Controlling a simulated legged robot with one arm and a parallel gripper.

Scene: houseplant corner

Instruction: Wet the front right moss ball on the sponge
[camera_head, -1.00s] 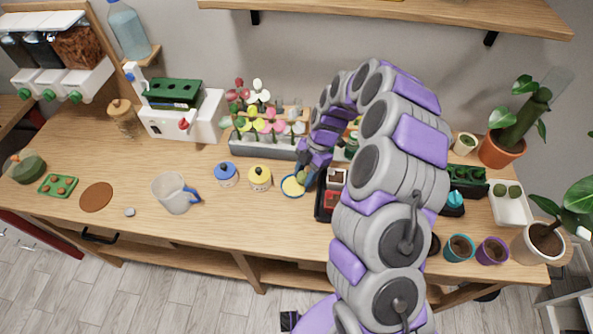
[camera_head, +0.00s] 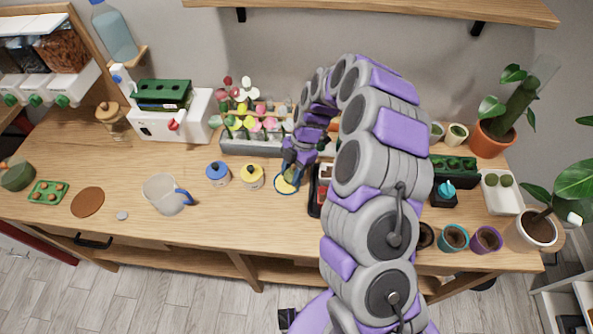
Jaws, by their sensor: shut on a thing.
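A round yellow sponge (camera_head: 283,187) sits in a blue-rimmed dish on the table, just right of the yellow-lidded jar. My gripper (camera_head: 291,175) points down right over the sponge, shut on a small dark greenish thing, apparently a moss ball. The fingers mostly hide it, and I cannot tell whether it touches the sponge. A white tray (camera_head: 497,206) at the right holds two green moss balls (camera_head: 491,180) at its back; its front part is bare.
A black tray with small items (camera_head: 316,204) stands close to the right of the sponge, partly behind my arm. A yellow-lidded jar (camera_head: 252,177), a blue-lidded jar (camera_head: 217,175) and a glass pitcher (camera_head: 163,196) stand left. A flower rack (camera_head: 252,143) is behind.

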